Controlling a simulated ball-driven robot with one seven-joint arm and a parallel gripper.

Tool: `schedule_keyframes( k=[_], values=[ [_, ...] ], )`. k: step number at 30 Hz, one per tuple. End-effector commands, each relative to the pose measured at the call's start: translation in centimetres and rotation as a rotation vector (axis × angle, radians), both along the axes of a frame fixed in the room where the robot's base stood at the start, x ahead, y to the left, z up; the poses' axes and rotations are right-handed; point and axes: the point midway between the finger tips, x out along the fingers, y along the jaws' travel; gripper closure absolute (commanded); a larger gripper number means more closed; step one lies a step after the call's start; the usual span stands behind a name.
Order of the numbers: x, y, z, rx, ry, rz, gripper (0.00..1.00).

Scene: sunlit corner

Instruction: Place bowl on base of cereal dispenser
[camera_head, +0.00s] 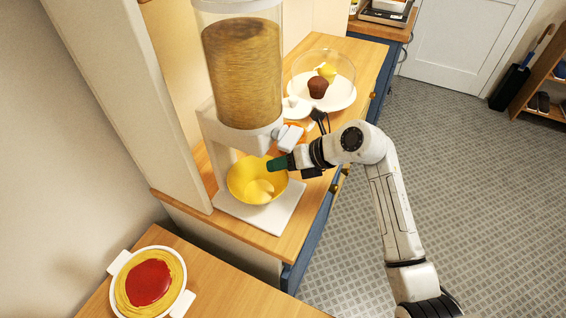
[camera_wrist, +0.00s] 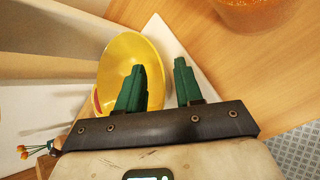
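A yellow bowl (camera_head: 240,184) sits upright on the white base (camera_head: 288,212) of the cereal dispenser, under its spout. The dispenser (camera_head: 243,75) has a clear container full of brown cereal. My gripper (camera_head: 277,163) is at the bowl's right rim, its dark green fingers low over the bowl. In the wrist view, the fingers of my gripper (camera_wrist: 160,88) are apart. One finger lies over the inside of the bowl (camera_wrist: 118,62), the other outside it over the white base (camera_wrist: 182,47). The bowl's rim runs between them; I cannot tell whether either finger touches it.
A clear dome (camera_head: 335,66) over a brown muffin (camera_head: 317,88) stands farther back on the wooden counter. A white dish with yellow and red food (camera_head: 150,282) sits on the nearer wooden surface. Open tiled floor (camera_head: 470,190) lies to the right.

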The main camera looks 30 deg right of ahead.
Motion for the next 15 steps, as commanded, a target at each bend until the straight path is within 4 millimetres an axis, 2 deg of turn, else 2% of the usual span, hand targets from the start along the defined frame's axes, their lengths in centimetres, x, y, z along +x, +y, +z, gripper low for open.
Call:
schedule_keyframes(
  k=[8, 15],
  values=[
    [-0.9, -0.9, 1.1, 0.000, -0.002, -0.002, 0.65],
    [-3.8, -3.3, 4.2, -0.002, -0.004, -0.004, 0.65]
  ],
)
